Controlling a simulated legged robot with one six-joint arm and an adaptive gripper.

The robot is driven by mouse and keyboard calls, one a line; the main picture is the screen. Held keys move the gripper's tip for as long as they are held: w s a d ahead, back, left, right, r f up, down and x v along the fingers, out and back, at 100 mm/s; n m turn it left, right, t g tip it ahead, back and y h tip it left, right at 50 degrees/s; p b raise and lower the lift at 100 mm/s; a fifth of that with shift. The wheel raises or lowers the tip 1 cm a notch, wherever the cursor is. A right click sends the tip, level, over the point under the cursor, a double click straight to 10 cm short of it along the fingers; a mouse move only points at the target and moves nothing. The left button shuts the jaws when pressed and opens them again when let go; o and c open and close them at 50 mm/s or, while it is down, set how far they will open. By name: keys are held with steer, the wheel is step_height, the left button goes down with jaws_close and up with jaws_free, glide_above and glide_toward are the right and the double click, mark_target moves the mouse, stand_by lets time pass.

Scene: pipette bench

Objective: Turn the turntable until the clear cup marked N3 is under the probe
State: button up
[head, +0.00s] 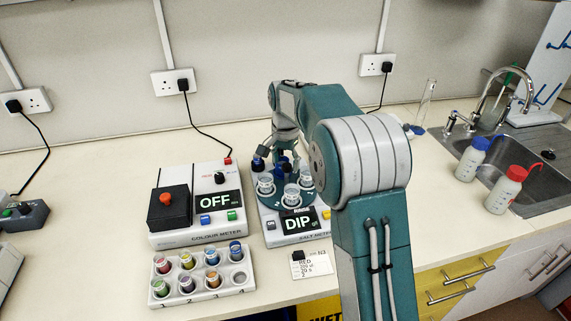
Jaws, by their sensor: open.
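The salt meter (267,232) stands right of centre on the bench, and its display reads DIP. A teal turntable (277,198) sits on it, carrying several small clear cups, among them a front left cup (265,184) and a front cup (291,193). Their markings are too small to read, so I cannot tell which is N3. My gripper (281,158) is open and points down at the back of the turntable. I cannot tell whether it touches anything. The probe is not clearly visible; my gripper and arm cover the back and right of the meter.
The colour meter (195,238), reading OFF, stands close on the left. In front are a rack (205,292) of coloured vials and a card (312,264) marked N3. Two wash bottles (505,190) and a sink (530,170) are at the right. My arm crosses the front right.

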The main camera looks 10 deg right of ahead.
steer(key=shift+d+f, duration=0.2)
steer(key=shift+f, duration=0.3)
jaws_close()
